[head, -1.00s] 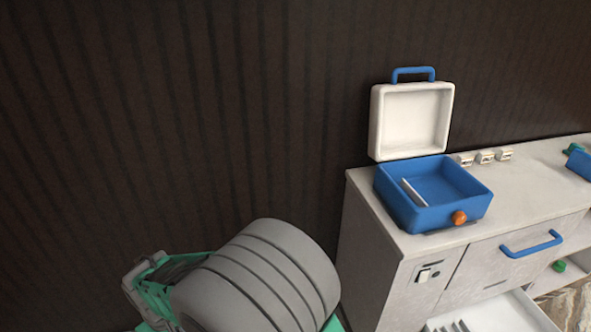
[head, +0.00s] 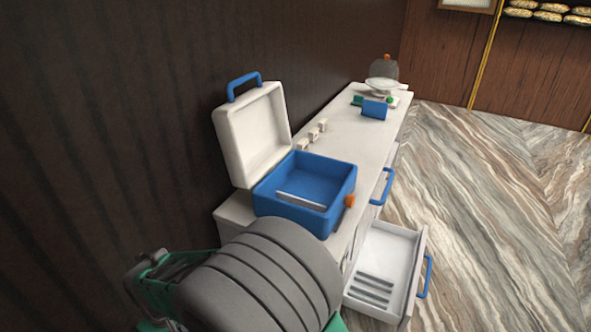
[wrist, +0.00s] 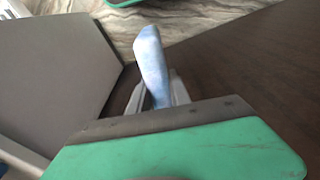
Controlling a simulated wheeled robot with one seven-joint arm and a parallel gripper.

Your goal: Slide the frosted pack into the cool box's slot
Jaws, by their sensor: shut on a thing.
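The cool box stands on the near end of the counter in the head view, with a blue body (head: 335,186) and its white lid (head: 252,135) open. A pale thin divider (head: 300,200) inside it marks off a narrow slot along the near wall. In the wrist view my gripper (wrist: 160,92) is shut on the frosted pack (wrist: 151,58), a slim pale-blue slab. The pack sticks out past the fingers, and its lower part is hidden between them. Neither gripper nor pack shows in the head view, so the pack is apart from the box.
An open white drawer (head: 388,250) with a blue handle juts from the counter front. An orange knob (head: 349,201) sits on the box front. Small white blocks (head: 313,136) stand behind the box. A blue object (head: 374,109) and a domed stand (head: 383,75) are farther along the counter (head: 350,150).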

